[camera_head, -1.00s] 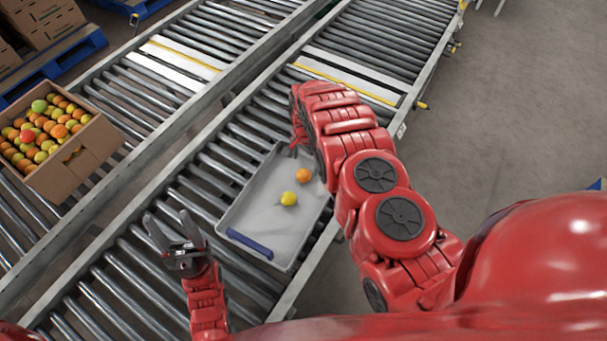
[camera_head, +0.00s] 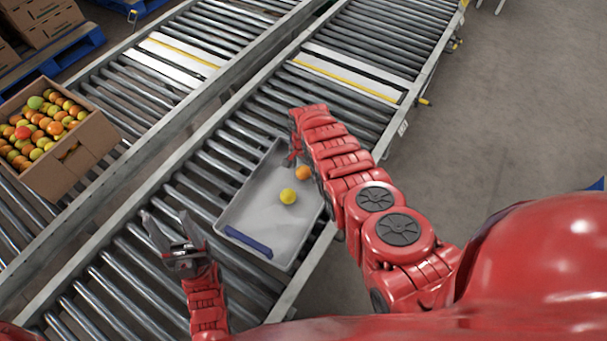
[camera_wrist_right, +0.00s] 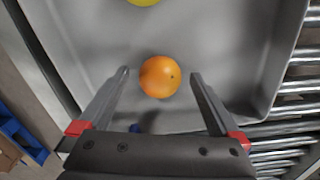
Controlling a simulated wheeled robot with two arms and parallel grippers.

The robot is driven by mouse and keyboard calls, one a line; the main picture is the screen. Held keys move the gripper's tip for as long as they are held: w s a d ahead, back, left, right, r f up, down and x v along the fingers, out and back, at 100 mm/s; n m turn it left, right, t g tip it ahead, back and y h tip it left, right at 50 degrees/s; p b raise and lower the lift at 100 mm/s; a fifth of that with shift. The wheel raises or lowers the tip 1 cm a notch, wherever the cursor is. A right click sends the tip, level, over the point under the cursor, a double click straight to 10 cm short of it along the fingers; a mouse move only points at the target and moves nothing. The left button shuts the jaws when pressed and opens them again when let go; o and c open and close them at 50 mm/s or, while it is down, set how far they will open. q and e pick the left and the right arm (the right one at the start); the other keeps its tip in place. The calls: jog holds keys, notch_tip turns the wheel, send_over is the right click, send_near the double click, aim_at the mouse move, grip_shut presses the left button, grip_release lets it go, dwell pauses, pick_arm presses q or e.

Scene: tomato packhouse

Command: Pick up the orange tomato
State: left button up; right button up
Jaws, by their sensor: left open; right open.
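The orange tomato (camera_head: 303,173) lies in the grey tray (camera_head: 236,216), near its right side, partly beside my right arm in the head view. In the right wrist view the orange tomato (camera_wrist_right: 160,77) sits just ahead of and between the open fingertips of my right gripper (camera_wrist_right: 161,75), with a gap on each side. In the head view my right gripper (camera_head: 294,153) is mostly hidden by its own arm. A yellow tomato (camera_head: 288,196) lies in the tray, left of and nearer than the orange one. My left gripper (camera_head: 166,226) is open and empty, left of the tray.
The tray rests on a roller conveyor (camera_head: 110,262) and holds a blue bar (camera_head: 249,240) at its near end. A cardboard box (camera_head: 75,160) full of mixed tomatoes stands on the parallel conveyor at left. Blue pallets (camera_head: 50,66) stand behind. Grey floor (camera_head: 480,130) is clear at right.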

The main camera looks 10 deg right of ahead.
jog(key=c, duration=1)
jog(key=shift+r, duration=0.15)
